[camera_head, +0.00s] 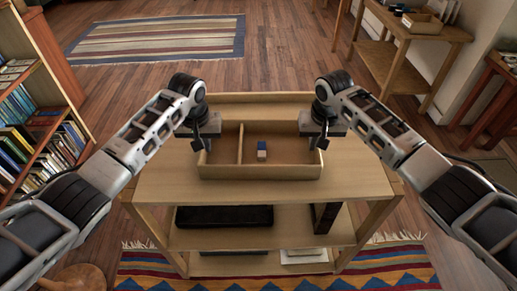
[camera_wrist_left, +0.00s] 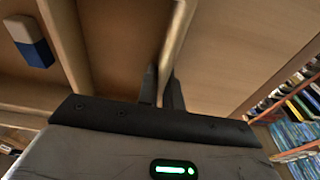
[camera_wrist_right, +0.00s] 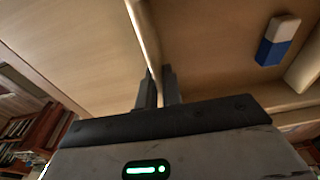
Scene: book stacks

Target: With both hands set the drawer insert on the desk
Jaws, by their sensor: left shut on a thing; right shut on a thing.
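The drawer insert (camera_head: 225,171) is a shallow wooden tray with one divider, over the top of the wooden desk (camera_head: 350,185). I cannot tell whether it touches the desktop. A blue and white block (camera_head: 262,151) lies in its larger right compartment. My left gripper (camera_head: 204,146) is shut on the insert's left wall, and my right gripper (camera_head: 322,144) is shut on its right wall. The left wrist view shows the fingers (camera_wrist_left: 162,90) astride the wall, and the right wrist view shows the same for the right fingers (camera_wrist_right: 158,90). The insert looks level.
The desk has a raised back ledge (camera_head: 250,98) and lower shelves with a black case (camera_head: 224,216). Bare desktop shows in front of and beside the insert. A bookshelf (camera_head: 45,130) stands at left, and a side table (camera_head: 400,55) at back right.

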